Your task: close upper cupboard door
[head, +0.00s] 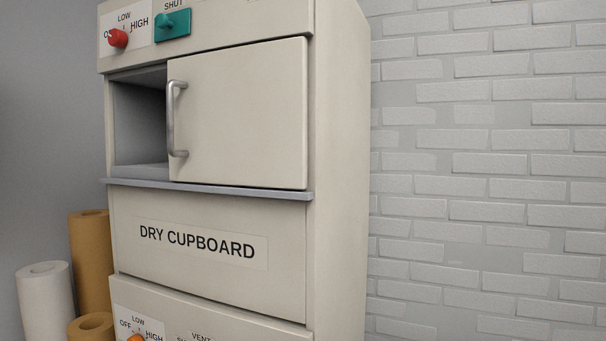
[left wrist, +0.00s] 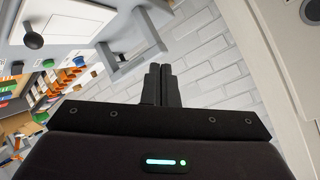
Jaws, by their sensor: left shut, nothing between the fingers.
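The upper cupboard door (head: 240,115) is a cream panel with a silver bar handle (head: 172,118) on its left edge. It stands partly open, with a dark gap (head: 138,125) on its left showing the cupboard's grey interior. In the left wrist view my left gripper (left wrist: 161,68) is shut, its two dark fingers together with nothing between them, in front of a white brick wall. It is not in the head view, and neither view shows it touching the door. My right gripper is in neither view.
A grey ledge (head: 210,189) runs below the door. Paper rolls (head: 90,255) stand left of the cupboard, and a brick wall (head: 480,200) is to its right. The left wrist view shows a cluttered shelf (left wrist: 60,85) at left and a cream surface (left wrist: 285,60) at right.

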